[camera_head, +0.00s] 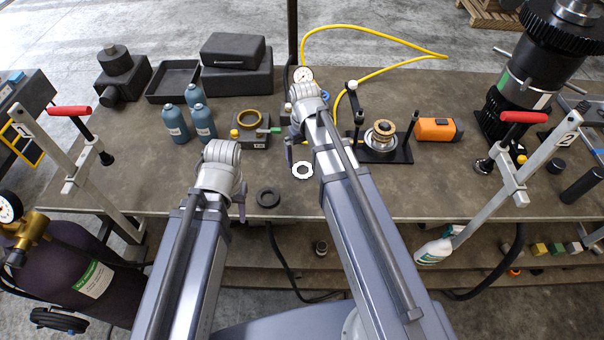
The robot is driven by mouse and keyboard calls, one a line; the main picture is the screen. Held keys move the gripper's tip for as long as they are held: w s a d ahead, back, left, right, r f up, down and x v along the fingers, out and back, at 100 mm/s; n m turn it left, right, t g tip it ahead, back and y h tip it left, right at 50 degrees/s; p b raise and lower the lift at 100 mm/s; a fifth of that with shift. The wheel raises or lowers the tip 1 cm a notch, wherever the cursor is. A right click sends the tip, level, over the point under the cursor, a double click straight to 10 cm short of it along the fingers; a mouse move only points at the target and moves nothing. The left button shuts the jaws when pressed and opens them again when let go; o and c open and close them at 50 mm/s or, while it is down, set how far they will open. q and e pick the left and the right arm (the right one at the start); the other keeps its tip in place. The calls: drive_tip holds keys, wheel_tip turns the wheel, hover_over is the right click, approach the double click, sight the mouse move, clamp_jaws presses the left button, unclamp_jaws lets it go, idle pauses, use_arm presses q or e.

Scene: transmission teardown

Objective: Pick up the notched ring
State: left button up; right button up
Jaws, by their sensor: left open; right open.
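A pale ring with a notched-looking outline (294,169) lies flat on the brown workbench, just left of my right forearm. A plain dark ring (268,204) lies nearer the bench's front edge. My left gripper (241,211) points down just left of the dark ring; it is open and mostly hidden behind my wrist. My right gripper (289,152) is open, above and slightly left of the pale ring, and partly hidden by my wrist. Neither gripper visibly holds anything.
A fixture with a brass-coloured ring (237,119) stands behind my grippers. Blue bottles (175,126) stand to its left. A gear fixture (381,154) and an orange box (436,129) stand right of my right arm. Red-handled clamps (70,111) flank the workbench (440,190).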

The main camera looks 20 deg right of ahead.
sight(303, 172)
drive_tip(key=shift+a+f+b, duration=0.15)
drive_tip(key=shift+f+b, duration=2.45)
drive_tip(key=shift+f, duration=0.2)
drive_tip(key=shift+r, duration=0.1)
drive_tip(key=c, duration=1.5)
